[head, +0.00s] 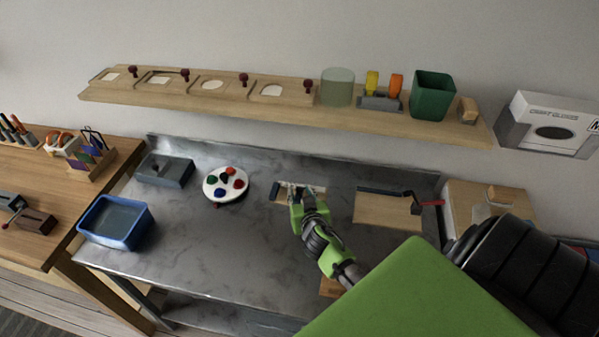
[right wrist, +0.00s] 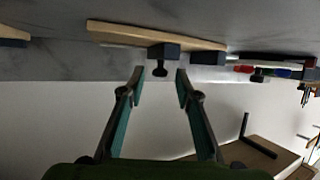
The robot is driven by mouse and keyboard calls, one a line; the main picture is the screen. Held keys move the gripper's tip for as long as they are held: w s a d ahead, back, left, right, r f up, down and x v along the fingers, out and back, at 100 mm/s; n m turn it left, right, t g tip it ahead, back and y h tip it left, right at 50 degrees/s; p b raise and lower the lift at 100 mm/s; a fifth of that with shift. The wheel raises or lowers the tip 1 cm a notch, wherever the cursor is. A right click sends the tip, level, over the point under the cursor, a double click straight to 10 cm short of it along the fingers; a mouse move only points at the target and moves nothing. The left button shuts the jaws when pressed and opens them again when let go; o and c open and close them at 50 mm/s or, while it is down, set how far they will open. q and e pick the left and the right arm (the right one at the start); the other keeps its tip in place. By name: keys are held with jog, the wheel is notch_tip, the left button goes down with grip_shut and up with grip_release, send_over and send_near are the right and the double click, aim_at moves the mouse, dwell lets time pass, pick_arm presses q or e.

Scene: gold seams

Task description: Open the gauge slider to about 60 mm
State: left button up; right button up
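The gauge (head: 281,198) is a small wooden board on the grey metal bench, partly hidden by my right gripper (head: 297,192) in the head view. In the right wrist view, its wooden board (right wrist: 125,35) carries a dark slider block (right wrist: 163,50) with a black knob (right wrist: 159,69) and a second dark block (right wrist: 207,58). My right gripper (right wrist: 159,73) is open. Its fingertips appear on either side of the knob, with gaps showing; contact is not visible. The slider's opening in millimetres cannot be read. My left gripper is not in view.
A round white palette (head: 226,196) with coloured knobs lies left of the gauge. A wooden board (head: 388,211) with a dark bar and red handle lies right. A blue bin (head: 117,236) stands at the bench's left edge. A shelf (head: 300,113) runs above.

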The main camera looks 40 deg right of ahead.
jog(key=v, duration=1.2)
jog(key=shift+f, duration=0.15)
dwell(0.5)
